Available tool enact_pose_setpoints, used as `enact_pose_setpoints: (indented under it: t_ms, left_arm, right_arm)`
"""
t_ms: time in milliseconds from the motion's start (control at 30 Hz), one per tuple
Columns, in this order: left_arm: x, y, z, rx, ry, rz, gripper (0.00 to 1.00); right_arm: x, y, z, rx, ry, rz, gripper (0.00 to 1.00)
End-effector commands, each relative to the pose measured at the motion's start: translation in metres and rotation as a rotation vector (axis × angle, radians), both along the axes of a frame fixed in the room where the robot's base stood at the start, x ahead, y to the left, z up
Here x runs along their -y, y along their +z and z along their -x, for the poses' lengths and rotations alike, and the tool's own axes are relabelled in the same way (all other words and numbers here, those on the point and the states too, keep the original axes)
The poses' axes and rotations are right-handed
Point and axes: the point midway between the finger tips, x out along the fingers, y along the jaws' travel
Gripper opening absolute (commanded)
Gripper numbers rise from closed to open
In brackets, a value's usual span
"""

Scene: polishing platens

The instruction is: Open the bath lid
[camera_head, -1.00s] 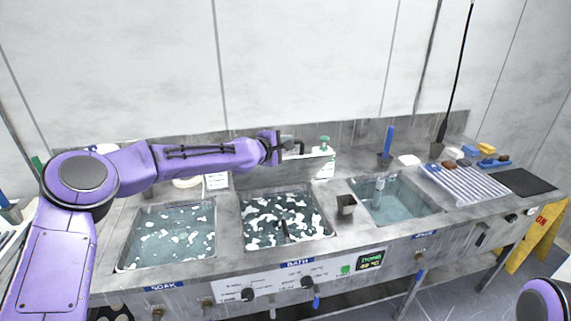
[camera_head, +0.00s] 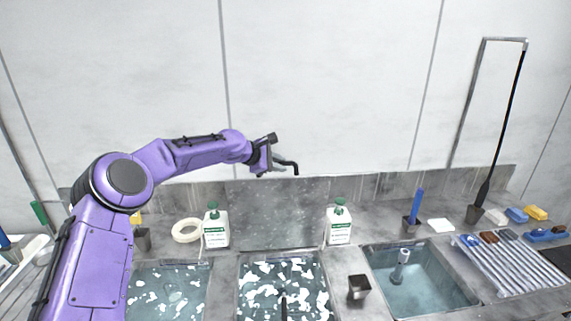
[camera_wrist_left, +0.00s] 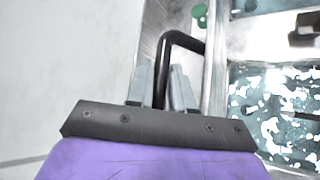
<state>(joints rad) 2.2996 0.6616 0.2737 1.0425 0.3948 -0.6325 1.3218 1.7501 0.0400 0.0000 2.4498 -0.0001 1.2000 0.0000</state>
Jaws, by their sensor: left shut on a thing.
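The bath lid (camera_head: 280,205) is a grey metal panel standing about upright behind the middle basin, in front of the wall. The bath (camera_head: 284,285) below it is uncovered and shows water with white foam patches. A black bent handle (camera_head: 288,163) shows at the top of the lid. My left gripper (camera_head: 272,158) is at the handle, above the lid's upper edge. In the left wrist view, the black handle (camera_wrist_left: 184,38) runs between the two grey fingers of the left gripper (camera_wrist_left: 164,82), which is shut on it. My right gripper is out of view.
White bottles with green tops stand left (camera_head: 216,228) and right (camera_head: 339,225) of the lid. A tape ring (camera_head: 187,231) lies at the left. A foamy basin (camera_head: 165,290) is left of the bath, a clear basin (camera_head: 425,285) right. A small dark cup (camera_head: 359,287) stands between basins.

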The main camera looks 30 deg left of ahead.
Motion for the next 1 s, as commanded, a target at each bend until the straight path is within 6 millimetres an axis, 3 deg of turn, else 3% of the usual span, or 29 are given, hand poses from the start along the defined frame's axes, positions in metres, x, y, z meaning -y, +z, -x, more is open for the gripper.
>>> enact_pose_setpoints:
  t_ms: [433,467,500,833,1000]
  left_arm:
    - [0.002,-0.007,0.0,-0.018,-0.007,0.003,0.0]
    - [0.002,-0.007,0.0,-0.018,-0.007,0.003,0.31]
    - [0.002,-0.006,0.0,-0.018,-0.007,0.003,0.4]
    - [-0.002,-0.002,0.003,-0.011,-0.001,0.003,0.4]
    - [-0.01,0.011,0.024,-0.008,-0.003,0.003,0.4]
  right_arm:
    - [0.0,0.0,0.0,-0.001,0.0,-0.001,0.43]
    - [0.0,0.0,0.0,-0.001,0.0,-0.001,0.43]
    - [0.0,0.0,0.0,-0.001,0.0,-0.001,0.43]
    - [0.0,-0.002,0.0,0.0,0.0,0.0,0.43]
    - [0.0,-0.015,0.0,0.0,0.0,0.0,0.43]
